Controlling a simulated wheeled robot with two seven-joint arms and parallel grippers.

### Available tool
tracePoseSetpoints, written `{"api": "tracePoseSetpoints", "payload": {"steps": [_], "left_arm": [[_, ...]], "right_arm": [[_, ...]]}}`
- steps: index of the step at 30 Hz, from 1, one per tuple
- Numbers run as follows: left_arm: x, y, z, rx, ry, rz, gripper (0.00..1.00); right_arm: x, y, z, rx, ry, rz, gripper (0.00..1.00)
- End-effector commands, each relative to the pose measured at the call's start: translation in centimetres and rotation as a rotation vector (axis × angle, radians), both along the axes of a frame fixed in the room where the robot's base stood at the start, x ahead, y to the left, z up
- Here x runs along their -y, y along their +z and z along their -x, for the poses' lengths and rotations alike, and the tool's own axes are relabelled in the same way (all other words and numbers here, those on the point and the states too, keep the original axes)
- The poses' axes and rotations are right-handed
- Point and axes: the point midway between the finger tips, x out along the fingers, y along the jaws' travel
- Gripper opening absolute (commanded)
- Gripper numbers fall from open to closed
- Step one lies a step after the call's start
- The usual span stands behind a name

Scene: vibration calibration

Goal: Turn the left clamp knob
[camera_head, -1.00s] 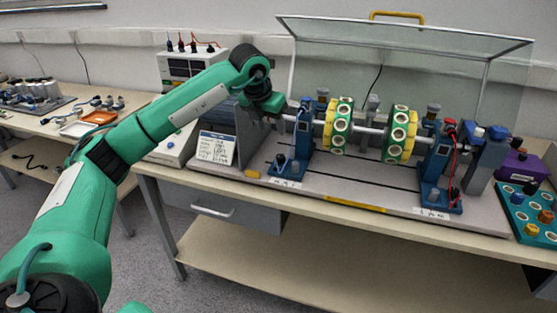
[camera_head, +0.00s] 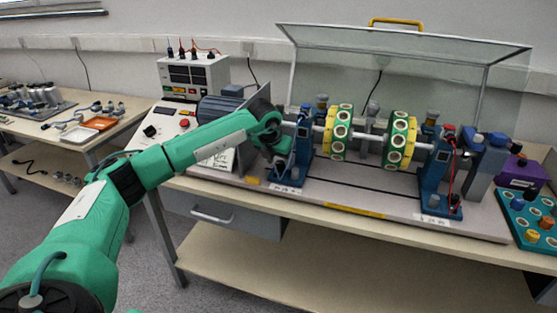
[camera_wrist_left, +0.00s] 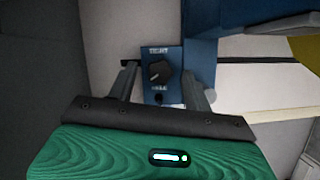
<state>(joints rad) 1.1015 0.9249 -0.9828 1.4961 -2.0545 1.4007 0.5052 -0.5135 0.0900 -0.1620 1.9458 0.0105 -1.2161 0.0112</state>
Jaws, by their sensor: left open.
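The left clamp knob (camera_wrist_left: 160,72) is a small black knob on a blue block with a label above it in the left wrist view. My left gripper (camera_wrist_left: 164,82) is open. Its two fingers stand on either side of the knob with gaps, apart from it. In the head view my left gripper (camera_head: 281,158) is low in front of the left blue bearing stand (camera_head: 304,135) and hides the knob there.
The shaft carries two green-and-yellow discs (camera_head: 339,132) right of my gripper. The right blue stand (camera_head: 434,180) and a raised clear cover (camera_head: 420,75) are further along. A motor (camera_head: 220,107) and control box (camera_head: 188,75) stand behind my arm.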

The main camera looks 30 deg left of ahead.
Motion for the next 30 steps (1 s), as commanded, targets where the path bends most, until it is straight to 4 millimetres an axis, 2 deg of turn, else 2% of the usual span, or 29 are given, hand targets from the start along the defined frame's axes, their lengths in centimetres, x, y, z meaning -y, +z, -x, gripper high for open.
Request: {"api": "tracePoseSetpoints", "payload": {"steps": [7, 14, 23, 30], "left_arm": [[-0.01, -0.07, -0.03, 0.000, 0.000, 0.000, 0.51], [-0.01, -0.04, -0.03, 0.000, 0.000, 0.000, 0.06], [0.04, -0.03, -0.04, 0.002, 0.034, 0.000, 0.06], [0.26, -0.03, -0.09, 0.002, 0.164, 0.001, 0.06]], "right_arm": [[0.01, -0.03, 0.01, -0.001, 0.000, 0.000, 0.00], [0.00, -0.04, 0.02, -0.001, 0.000, 0.000, 0.00], [0.00, -0.08, 0.02, -0.002, 0.001, 0.001, 0.00], [-0.01, 0.06, -0.03, -0.003, 0.001, 0.001, 0.00]]}}
